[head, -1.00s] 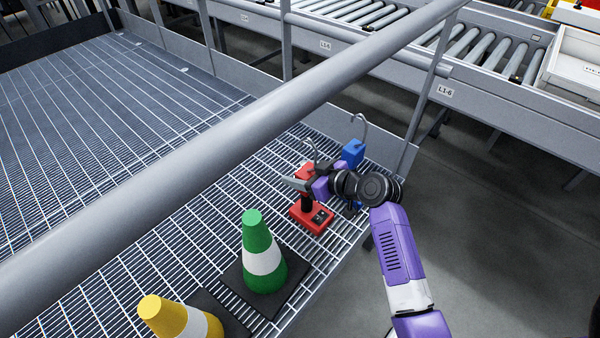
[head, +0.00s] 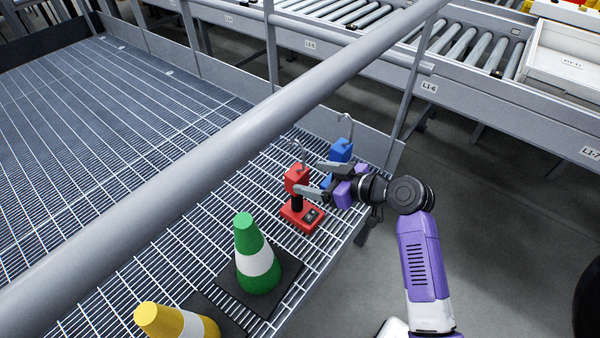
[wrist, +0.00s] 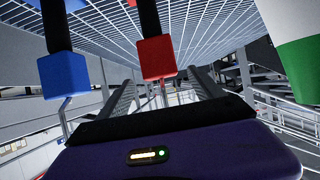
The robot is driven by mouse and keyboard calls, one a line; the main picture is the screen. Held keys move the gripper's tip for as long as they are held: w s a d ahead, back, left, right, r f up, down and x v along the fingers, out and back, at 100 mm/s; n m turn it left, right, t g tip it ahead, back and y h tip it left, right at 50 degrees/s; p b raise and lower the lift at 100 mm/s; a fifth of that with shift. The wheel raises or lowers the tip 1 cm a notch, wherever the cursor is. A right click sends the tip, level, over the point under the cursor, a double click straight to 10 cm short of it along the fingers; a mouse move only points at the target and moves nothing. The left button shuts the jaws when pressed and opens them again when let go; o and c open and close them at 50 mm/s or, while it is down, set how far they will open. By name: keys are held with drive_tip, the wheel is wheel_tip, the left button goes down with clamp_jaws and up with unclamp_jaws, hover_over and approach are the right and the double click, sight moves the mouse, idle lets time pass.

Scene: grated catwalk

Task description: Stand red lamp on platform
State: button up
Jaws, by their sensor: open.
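The red lamp (head: 299,214) stands upright on the grated platform (head: 190,180), near its right edge, with its hook on top. In the wrist view, which shows the scene upside down, its red head (wrist: 157,60) hangs ahead of the fingers, roughly between them. My gripper (head: 318,178) is open and empty at the right of the lamp, its fingers pointing left at the height of the lamp's upper part. I cannot tell whether a finger touches it.
A blue lamp (head: 341,150) stands just behind the red one, partly hidden by my gripper. A thick grey rail (head: 200,155) crosses above the platform. A roller conveyor (head: 460,80) lies behind.

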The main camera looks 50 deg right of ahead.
drive_tip(key=s+a+f+m+g+h, duration=0.1)
drive_tip(key=s+a+f+m+h, duration=0.3)
drive_tip(key=s+a, duration=0.75)
drive_tip(key=s+a+r+n+t+y, duration=0.1)
drive_tip(key=s+a+r, duration=0.4)
drive_tip(key=s, duration=0.2)
drive_tip(key=s+a+r+n+t+y, duration=0.2)
drive_tip(key=s+a+r, duration=0.2)
drive_tip(key=s, duration=0.3)
drive_tip(key=shift+s+a+r+n+y, duration=0.15)
drive_tip(key=shift+a+r+n+y, duration=0.2)
drive_tip(key=shift+r, duration=0.5)
wheel_tip(320, 180, up, 11)
drive_tip(key=p, duration=1.1)
drive_tip(key=shift+r+p, duration=0.2)
drive_tip(key=shift+p, duration=0.15)
